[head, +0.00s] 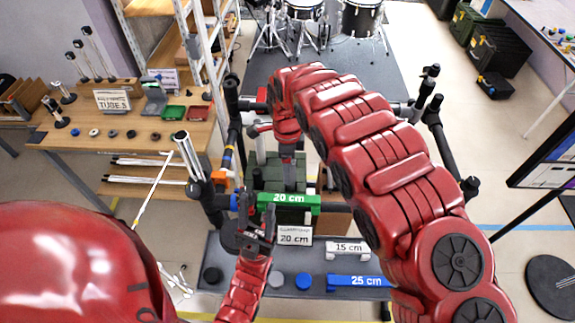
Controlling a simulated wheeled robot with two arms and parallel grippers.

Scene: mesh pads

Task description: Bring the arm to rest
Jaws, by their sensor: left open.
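My left gripper (259,213) is open, in the middle of the head view at the end of my red left forearm (243,291). Its fingers point up the picture and overlap the left end of a green bar marked 20 cm (298,199). I cannot tell whether they touch it. My red right arm (376,150) rises from the lower right, bends at the top centre and comes down behind the green bar. A grey part at its end shows above the bar, but its jaws are not clear.
A grey bench (235,279) holds a 20 cm sign (295,236), a white 15 cm bar (348,248), a blue 25 cm bar (357,282) and round pieces. Black posts stand around it. A wooden workbench (75,140) is left, and a drum kit is at the back.

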